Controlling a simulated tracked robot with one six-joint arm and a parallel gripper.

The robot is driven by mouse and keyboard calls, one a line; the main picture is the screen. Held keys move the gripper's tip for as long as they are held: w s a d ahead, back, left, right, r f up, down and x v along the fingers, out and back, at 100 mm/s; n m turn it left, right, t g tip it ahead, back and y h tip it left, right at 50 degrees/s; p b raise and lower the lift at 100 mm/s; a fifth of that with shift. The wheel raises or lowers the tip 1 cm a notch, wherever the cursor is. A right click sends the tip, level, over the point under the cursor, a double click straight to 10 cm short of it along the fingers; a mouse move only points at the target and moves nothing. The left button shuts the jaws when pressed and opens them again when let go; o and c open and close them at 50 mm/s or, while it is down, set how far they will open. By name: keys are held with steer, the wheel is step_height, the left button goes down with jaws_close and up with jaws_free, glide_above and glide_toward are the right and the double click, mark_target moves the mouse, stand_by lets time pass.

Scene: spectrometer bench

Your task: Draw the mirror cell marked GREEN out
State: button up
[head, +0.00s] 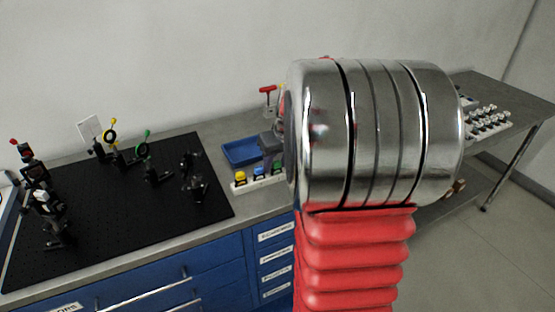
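The green part looks like the GREEN mirror cell, but no lettering is readable at this size. Its ring appears upright on a dark post. My gripper is not seen; a large metal joint and red bellows of my arm fill the centre right and hide part of the bench.
Dark mounts (196,187) stand on the breadboard's right side, and a red-marked mount (24,149) at far left. A blue tray (240,153) and a white block with coloured knobs (260,184) lie right of the breadboard. The breadboard's front middle is clear.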

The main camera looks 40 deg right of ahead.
mark_target(276, 162)
steer(key=shift+c, duration=0.4)
steer(key=c, duration=0.7)
steer(key=shift+c, duration=0.2)
steer(key=shift+r, duration=0.15)
steer(key=shift+r, duration=0.35)
steer(key=shift+r, duration=0.7)
steer(key=shift+r, duration=0.35)
steer(key=shift+r, duration=0.15)
